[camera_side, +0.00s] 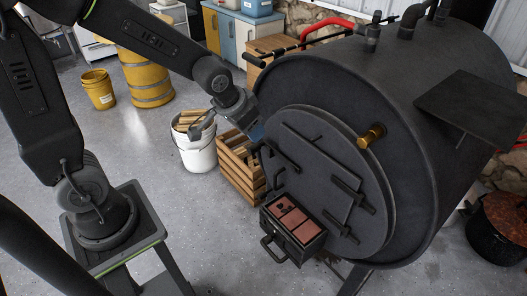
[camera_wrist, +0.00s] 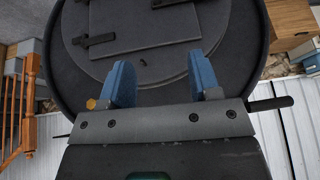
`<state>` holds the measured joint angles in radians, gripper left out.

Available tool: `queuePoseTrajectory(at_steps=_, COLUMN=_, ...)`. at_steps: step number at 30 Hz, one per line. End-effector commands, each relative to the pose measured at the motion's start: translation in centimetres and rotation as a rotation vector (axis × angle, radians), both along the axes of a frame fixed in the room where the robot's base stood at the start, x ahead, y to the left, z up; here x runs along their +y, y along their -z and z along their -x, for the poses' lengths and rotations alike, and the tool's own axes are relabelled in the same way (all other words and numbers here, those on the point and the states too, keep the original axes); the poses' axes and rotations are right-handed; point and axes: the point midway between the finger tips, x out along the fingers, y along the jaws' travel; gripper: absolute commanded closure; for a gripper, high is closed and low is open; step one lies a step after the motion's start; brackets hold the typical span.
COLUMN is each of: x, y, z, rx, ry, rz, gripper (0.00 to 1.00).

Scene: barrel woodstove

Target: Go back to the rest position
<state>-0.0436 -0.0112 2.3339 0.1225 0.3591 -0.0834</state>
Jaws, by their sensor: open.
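My gripper (camera_side: 256,131) is in front of the upper left of the black barrel woodstove (camera_side: 320,75), with its blue fingers partly hidden by the wrist in the side view. In the wrist view my gripper (camera_wrist: 163,75) shows its two blue fingers spread apart with nothing between them. The stove's round front plate (camera_wrist: 150,40) lies beyond the fingers. The square door (camera_side: 312,165) in this plate looks closed. Below it, a small drawer (camera_side: 293,228) with reddish bricks or blocks in it stands out from the stove front.
A white bucket of wood (camera_side: 197,150) and a wooden crate (camera_side: 238,168) stand close below my gripper. A brass knob (camera_side: 371,136) sticks out of the stove front. A yellow barrel (camera_side: 147,80) and yellow bucket (camera_side: 98,90) stand farther back.

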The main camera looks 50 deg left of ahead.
Motion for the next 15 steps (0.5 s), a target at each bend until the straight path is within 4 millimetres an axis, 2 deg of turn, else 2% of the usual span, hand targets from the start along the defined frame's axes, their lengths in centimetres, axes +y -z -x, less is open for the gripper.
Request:
queuePoseTrajectory(at_steps=1, x=-0.2, y=-2.0, z=1.2, rx=-0.015, ry=0.000, rz=0.001, gripper=0.43)
queuePoseTrajectory(at_steps=6, x=-0.9, y=-6.5, z=5.8, rx=-0.025, ry=0.004, rz=0.013, gripper=0.43)
queuePoseTrajectory(at_steps=10, x=-1.5, y=-8.8, z=9.5, rx=-0.030, ry=0.013, rz=0.026, gripper=0.43)
queuePoseTrajectory(at_steps=15, x=-2.1, y=-10.4, z=13.2, rx=-0.033, ry=0.027, rz=0.043, gripper=0.43)
